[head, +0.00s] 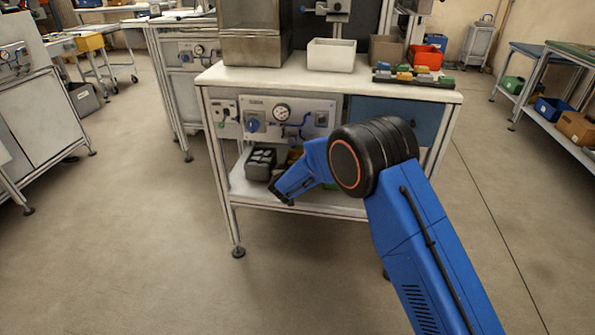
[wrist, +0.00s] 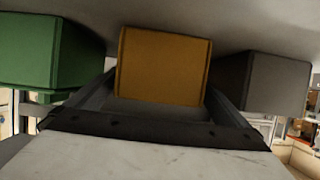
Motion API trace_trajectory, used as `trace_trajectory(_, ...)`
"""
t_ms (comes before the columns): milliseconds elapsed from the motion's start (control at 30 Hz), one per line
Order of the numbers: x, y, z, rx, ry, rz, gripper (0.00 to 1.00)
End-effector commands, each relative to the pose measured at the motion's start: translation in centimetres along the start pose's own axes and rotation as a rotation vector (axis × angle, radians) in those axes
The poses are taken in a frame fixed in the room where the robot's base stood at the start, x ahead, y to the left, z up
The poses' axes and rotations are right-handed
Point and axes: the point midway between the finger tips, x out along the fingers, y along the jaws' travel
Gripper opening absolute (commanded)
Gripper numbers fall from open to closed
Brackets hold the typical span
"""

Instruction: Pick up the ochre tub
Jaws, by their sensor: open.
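The ochre tub (wrist: 165,65) is at the top middle of the wrist view, with its flat face toward the camera. My gripper (wrist: 160,93) is open, with its two dark fingers at the left and right of the tub's lower part in the picture. I cannot tell whether the fingers touch it. In the head view my gripper (head: 281,194) is at the front of the bench's lower shelf. The ochre tub cannot be made out clearly there, behind my blue arm.
In the wrist view a green tub (wrist: 45,52) is left of the ochre one and a grey tub (wrist: 268,82) is right. The bench's lower shelf (head: 250,193) also bears a dark divided box (head: 261,163). The bench top (head: 262,78) is above. Floor is clear at left.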

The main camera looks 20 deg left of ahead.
Motion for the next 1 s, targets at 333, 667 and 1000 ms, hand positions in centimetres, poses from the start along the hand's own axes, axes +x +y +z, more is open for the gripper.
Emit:
trace_trajectory(333, 4.3, 0.1, -0.2, 0.001, -0.001, 0.001, 1.00)
trace_trajectory(667, 4.8, 0.1, -0.2, 0.001, -0.001, 0.001, 0.98)
trace_trajectory(1000, 4.7, 0.1, -0.3, 0.001, 0.001, 0.001, 0.54)
